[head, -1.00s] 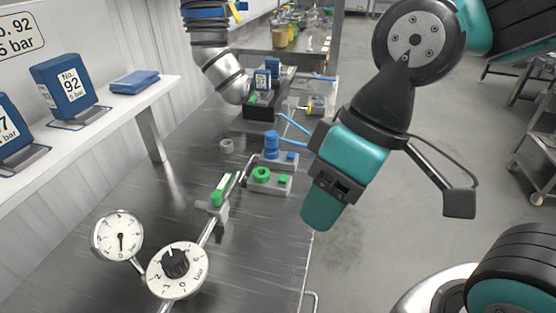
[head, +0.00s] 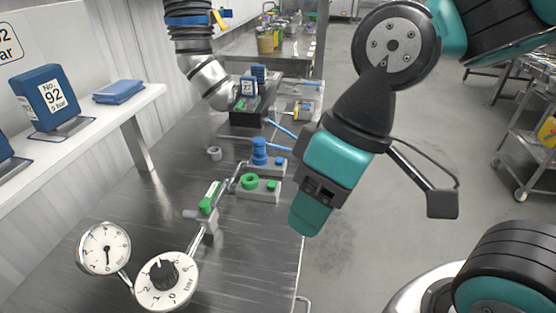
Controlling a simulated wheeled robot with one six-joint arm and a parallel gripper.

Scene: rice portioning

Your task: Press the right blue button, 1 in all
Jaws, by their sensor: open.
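A small square blue button (head: 280,161) sits on the right of a grey block, with a taller round blue knob (head: 259,152) to its left. In front, another grey block carries a green ring (head: 250,181) and a small green button (head: 271,185). My teal and black arm hangs to the right of these blocks. My gripper (head: 272,134) shows two thin blue fingers reaching left from behind the wrist, spread apart and empty. They appear above and behind the blue button in the picture. The gripper's body is mostly hidden, and the distance to the button is hard to judge.
Two round dials (head: 103,248) stand at the front left, joined by a metal pipe to a green-handled valve (head: 209,197). A metal duct (head: 208,82) hangs behind. A white shelf (head: 90,125) holds blue signs. The front of the steel table is mostly clear.

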